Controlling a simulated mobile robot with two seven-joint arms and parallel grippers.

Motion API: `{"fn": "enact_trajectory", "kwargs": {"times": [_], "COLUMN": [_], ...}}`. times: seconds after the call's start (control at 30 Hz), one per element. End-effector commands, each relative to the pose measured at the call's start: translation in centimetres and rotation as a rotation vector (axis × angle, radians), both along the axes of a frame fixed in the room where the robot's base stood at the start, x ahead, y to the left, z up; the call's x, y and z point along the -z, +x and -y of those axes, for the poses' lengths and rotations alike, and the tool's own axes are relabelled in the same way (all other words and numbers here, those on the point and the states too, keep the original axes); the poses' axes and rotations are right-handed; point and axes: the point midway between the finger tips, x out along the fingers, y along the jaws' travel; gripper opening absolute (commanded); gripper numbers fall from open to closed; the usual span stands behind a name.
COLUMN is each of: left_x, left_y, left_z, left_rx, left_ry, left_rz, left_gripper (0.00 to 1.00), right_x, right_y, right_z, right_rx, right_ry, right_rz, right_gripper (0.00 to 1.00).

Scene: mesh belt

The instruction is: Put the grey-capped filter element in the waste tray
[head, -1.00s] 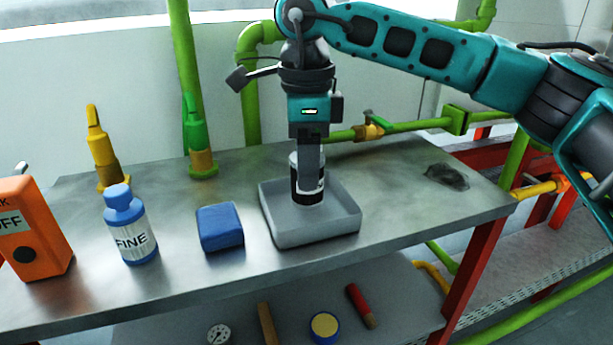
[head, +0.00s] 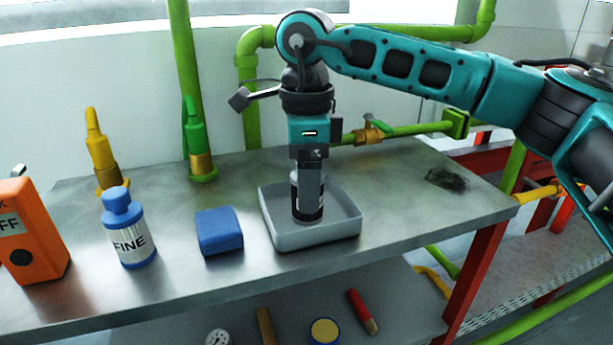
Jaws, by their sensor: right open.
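The filter element (head: 299,203), a dark cylinder with a pale band near its bottom, stands upright inside the grey waste tray (head: 330,237). Its top is mostly hidden by my gripper, so I cannot clearly see its cap. My right gripper (head: 309,196) points straight down over the tray. Its jaws are open, with a finger in front of the element, still around it. My left gripper is out of view.
A blue block (head: 219,231), a blue-capped bottle (head: 129,230) and an orange box (head: 28,235) stand left of the tray. Green pipes (head: 187,90) rise behind.

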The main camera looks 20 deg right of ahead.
Motion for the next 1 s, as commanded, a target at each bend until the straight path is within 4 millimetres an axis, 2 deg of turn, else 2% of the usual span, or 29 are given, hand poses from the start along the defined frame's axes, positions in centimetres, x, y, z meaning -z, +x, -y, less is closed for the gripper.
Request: {"fn": "enact_trajectory", "kwargs": {"times": [0.17,0.5,0.7,1.0], "left_x": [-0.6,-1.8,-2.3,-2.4], "left_y": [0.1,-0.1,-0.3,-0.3], "left_z": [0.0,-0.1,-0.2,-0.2], "left_rx": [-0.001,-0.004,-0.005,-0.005], "left_ry": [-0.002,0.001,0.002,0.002], "left_rz": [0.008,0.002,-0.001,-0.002], "left_gripper": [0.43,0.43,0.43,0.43], "right_x": [-1.2,-8.3,-11.4,-12.4], "right_y": [0.0,0.1,0.1,0.0], "right_z": [0.0,-0.1,0.0,0.0], "right_rx": [0.000,-0.001,0.000,-0.001], "right_ry": [0.000,0.000,0.000,-0.001], "right_rz": [0.001,0.003,0.001,0.000], "right_gripper": [0.78,0.78,0.78,0.78]}}
